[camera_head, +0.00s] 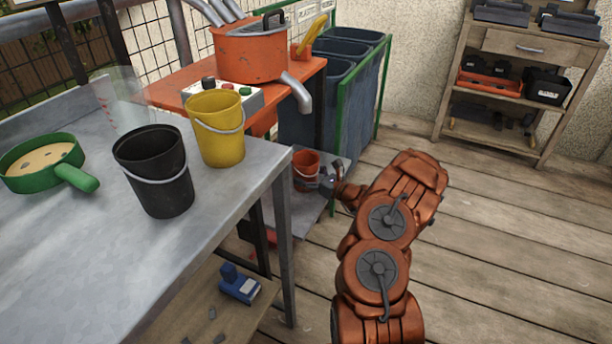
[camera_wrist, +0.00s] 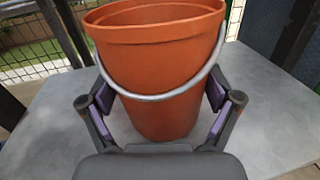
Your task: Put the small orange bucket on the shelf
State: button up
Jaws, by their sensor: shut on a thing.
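The small orange bucket (camera_head: 306,166) is at a low grey surface (camera_head: 310,212) beside the metal table's leg. In the wrist view the bucket (camera_wrist: 160,75) is upright, its grey wire handle hanging across the front. My gripper (camera_head: 332,182) reaches it from the right. In the wrist view my gripper (camera_wrist: 162,100) has its purple-padded fingers on both sides of the bucket, shut on it. I cannot tell whether the bucket's base touches the grey surface. A wooden shelf unit (camera_head: 490,131) stands at the back right, with several dark items and an orange tray on it.
The metal table (camera_head: 70,262) at left holds a black bucket (camera_head: 158,180), a yellow bucket (camera_head: 216,130) and a green pan (camera_head: 40,160). An orange mixer pot (camera_head: 250,52) and dark bins (camera_head: 310,110) stand behind. The wooden floor (camera_head: 500,240) at right is clear.

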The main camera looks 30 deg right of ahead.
jog(key=o, duration=0.9)
jog(key=shift+f, duration=0.1)
jog(key=shift+p+v, duration=1.3)
jog(key=shift+v, duration=4.7)
jog(key=shift+a, duration=0.1)
